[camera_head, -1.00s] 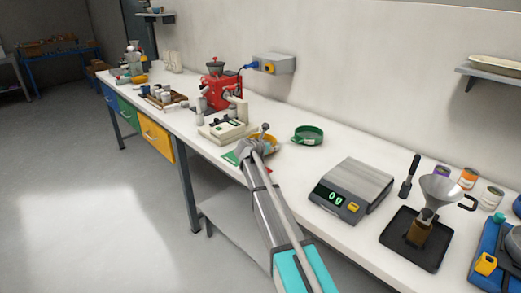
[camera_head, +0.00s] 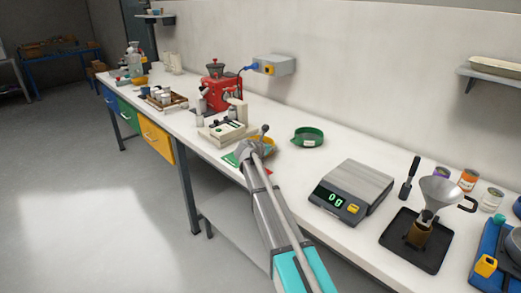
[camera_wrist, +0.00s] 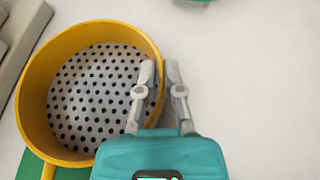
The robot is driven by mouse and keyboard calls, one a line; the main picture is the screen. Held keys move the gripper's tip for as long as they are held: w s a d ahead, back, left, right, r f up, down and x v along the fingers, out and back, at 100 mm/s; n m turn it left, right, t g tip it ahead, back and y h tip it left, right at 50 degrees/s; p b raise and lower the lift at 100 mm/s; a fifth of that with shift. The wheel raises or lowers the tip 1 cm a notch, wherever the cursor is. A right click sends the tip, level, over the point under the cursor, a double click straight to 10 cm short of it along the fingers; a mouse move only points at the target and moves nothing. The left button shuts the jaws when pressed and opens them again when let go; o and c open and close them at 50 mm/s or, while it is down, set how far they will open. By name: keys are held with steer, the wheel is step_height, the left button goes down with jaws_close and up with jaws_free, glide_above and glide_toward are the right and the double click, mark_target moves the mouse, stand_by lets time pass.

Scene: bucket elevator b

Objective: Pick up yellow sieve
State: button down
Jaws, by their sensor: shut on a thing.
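The yellow sieve (camera_wrist: 28,82) shows in the wrist view as a round yellow ring with a perforated pale plate. My gripper (camera_wrist: 159,68) is shut on the sieve's right wall, one finger inside the ring and one outside. In the head view the yellow sieve (camera_head: 269,145) is mostly hidden behind my arm and gripper (camera_head: 248,148). I cannot tell whether it rests on the bench or is slightly raised.
A green sieve (camera_head: 308,137) lies behind and to the right. A beige device (camera_head: 226,132) stands close on the left, with a red machine (camera_head: 216,90) behind it. A scale (camera_head: 352,190) stands to the right on the white bench (camera_head: 290,165).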

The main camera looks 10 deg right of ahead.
steer(key=shift+r, duration=0.25)
steer(key=shift+r+p, duration=0.75)
steer(key=shift+p, duration=0.25)
steer(key=s+d+r+p, duration=0.3)
steer(key=s+r+p, duration=0.8)
steer(key=s, duration=0.2)
steer(key=shift+s+d, duration=0.15)
steer(key=shift+s, duration=0.15)
stand_by(0.4)
